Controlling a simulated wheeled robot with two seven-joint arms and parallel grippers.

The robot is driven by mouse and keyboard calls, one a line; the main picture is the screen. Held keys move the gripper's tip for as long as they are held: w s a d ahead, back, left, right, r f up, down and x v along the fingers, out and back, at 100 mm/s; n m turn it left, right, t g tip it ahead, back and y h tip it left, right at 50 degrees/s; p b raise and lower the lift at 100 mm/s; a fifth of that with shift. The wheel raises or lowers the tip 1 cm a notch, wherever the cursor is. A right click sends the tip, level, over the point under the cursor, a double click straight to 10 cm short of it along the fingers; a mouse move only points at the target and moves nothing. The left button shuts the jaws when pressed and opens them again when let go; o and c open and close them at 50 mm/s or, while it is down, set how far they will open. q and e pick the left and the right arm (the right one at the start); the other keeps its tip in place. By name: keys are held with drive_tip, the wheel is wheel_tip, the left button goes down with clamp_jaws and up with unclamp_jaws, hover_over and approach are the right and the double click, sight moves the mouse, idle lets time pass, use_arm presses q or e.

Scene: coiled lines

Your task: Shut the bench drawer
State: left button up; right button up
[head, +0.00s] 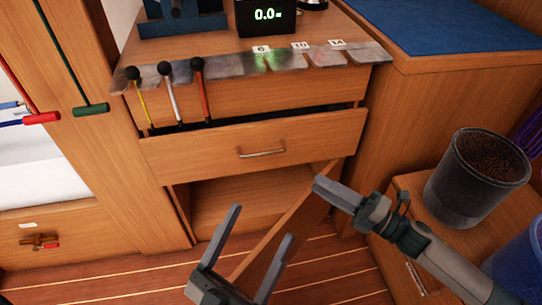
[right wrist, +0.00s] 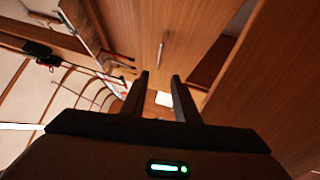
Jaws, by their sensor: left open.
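The bench drawer (head: 205,152) is a wooden front with a metal bar handle (head: 262,153). It stands partly out, with a dark gap above its front edge. In the right wrist view the handle (right wrist: 160,52) shows beyond my fingers. My left gripper (head: 263,222) is open and empty, in front of and below the drawer. My right gripper (head: 320,186) is near the drawer's lower right, apart from the handle in the picture. Its fingers show apart and empty in the right wrist view (right wrist: 161,82).
A cupboard door (head: 290,222) hangs open below the drawer. Yellow, white and red lines (head: 202,90) with black knobs hang over the drawer's left part from a metal rack (head: 230,70). A dark bucket (head: 478,175) stands on a low cabinet at right.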

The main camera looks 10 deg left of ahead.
sight(271, 156)
use_arm(q)
drive_tip(key=r, duration=0.1)
drive_tip(key=a+r+t, duration=0.1)
drive_tip(key=t+b, duration=0.1)
drive_tip(key=shift+w+a+r, duration=0.3)
drive_tip(key=shift+a+r, duration=0.05)
drive_tip(key=shift+r, duration=0.05)
use_arm(e)
drive_tip(key=x, duration=1.6)
drive_tip(key=shift+f, duration=0.1)
drive_tip(key=shift+s, duration=0.1)
use_arm(q)
drive_tip(key=shift+d+f, duration=0.1)
drive_tip(key=shift+f, duration=0.05)
use_arm(e)
clamp_jaws()
